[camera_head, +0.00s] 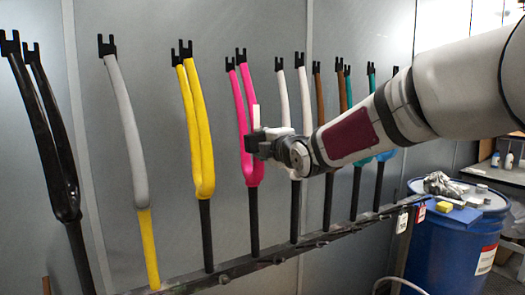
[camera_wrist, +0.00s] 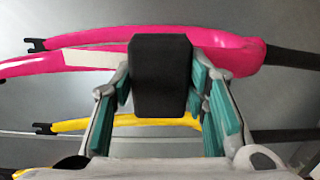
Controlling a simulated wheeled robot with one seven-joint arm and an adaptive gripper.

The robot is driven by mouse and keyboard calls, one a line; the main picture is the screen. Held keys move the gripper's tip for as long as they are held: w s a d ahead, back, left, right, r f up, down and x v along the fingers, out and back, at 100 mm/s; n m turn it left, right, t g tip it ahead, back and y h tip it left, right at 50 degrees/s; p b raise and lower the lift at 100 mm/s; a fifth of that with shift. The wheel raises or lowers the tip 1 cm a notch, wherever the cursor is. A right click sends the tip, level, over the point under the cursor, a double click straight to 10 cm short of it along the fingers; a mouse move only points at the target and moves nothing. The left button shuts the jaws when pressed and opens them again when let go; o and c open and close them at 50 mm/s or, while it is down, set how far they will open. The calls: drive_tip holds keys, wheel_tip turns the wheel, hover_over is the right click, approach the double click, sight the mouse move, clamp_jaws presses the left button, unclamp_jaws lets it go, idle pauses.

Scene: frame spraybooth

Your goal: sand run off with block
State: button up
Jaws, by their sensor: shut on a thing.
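My gripper (camera_head: 264,142) is shut on a dark sanding block (camera_wrist: 161,72). In the wrist view, the gripper (camera_wrist: 160,98) has its teal-padded fingers on either side of the block. The block's far end overlaps the pink fork (camera_wrist: 220,54); I cannot tell whether they touch. In the head view, my gripper is in front of the right leg of the pink fork (camera_head: 252,172), above where the legs join. A pale strip (camera_wrist: 90,57) shows along one pink leg in the wrist view, and also beside the gripper in the head view (camera_head: 256,117).
A blue drum (camera_head: 450,245) with a yellow block (camera_head: 443,206) and crumpled cloth on top stands at the right.

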drive_tip(key=shift+r, duration=0.55)
drive_tip(key=shift+w+b, duration=0.15)
drive_tip(key=shift+b, duration=0.25)
drive_tip(key=shift+f, duration=0.1)
drive_tip(key=shift+s+f+b, duration=0.2)
drive_tip(key=shift+f+b, duration=1.5)
drive_tip(key=shift+f, duration=0.3)
drive_tip(key=p+v, duration=0.2)
drive_tip(key=v, duration=0.4)
drive_tip(key=shift+d+r, duration=0.1)
drive_tip(key=shift+d, duration=0.05)
